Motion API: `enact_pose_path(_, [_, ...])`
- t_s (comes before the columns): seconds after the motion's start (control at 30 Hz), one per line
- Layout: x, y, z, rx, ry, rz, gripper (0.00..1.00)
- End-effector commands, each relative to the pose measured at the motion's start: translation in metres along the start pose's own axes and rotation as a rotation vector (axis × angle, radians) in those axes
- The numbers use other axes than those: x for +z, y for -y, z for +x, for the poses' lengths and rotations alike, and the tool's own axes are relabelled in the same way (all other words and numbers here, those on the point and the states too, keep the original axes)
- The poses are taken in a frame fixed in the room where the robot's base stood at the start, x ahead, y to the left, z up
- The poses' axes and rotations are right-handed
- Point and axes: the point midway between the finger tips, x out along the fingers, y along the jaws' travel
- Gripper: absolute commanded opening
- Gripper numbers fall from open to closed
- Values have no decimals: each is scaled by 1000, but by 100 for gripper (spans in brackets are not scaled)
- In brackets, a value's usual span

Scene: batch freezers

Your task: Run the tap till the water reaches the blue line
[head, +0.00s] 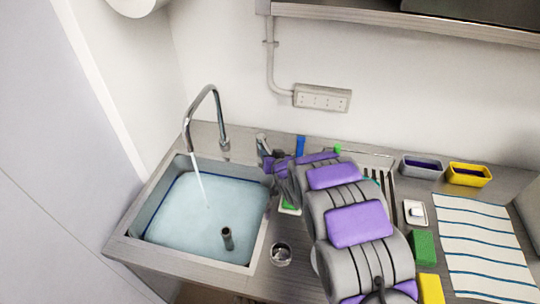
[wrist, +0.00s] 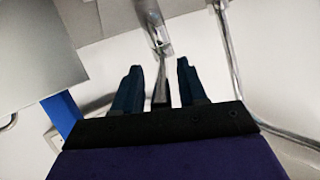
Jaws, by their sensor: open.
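The steel tap (head: 205,97) arches over the sink (head: 147,204), and a thin stream of water (head: 198,180) runs from its spout. Pale blue water (head: 185,222) fills much of the basin. The dark blue line (head: 160,205) shows on the left and back walls, close to the water's edge; I cannot tell whether the water touches it. My gripper (head: 268,160) is behind the sink's right back corner, right of the tap. In the wrist view my gripper (wrist: 158,80) is open, with a metal part (wrist: 153,28), seemingly the tap's lever, just beyond the fingertips.
A dark upright pipe (head: 227,238) stands in the water. A glass (head: 281,253) is on the counter right of the sink. Further right are a green sponge (head: 423,247), a striped cloth (head: 482,245), a grey tub (head: 420,167) and a yellow tub (head: 468,175). A socket strip (head: 322,98) is on the wall.

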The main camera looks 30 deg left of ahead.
Motion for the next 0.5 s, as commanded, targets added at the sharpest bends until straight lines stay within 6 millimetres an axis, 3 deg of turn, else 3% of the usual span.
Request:
enact_pose_path(0.1, [0,1,1,0,0,-1,40])
enact_pose_path(0.5, [0,1,0,0,-1,-1,2])
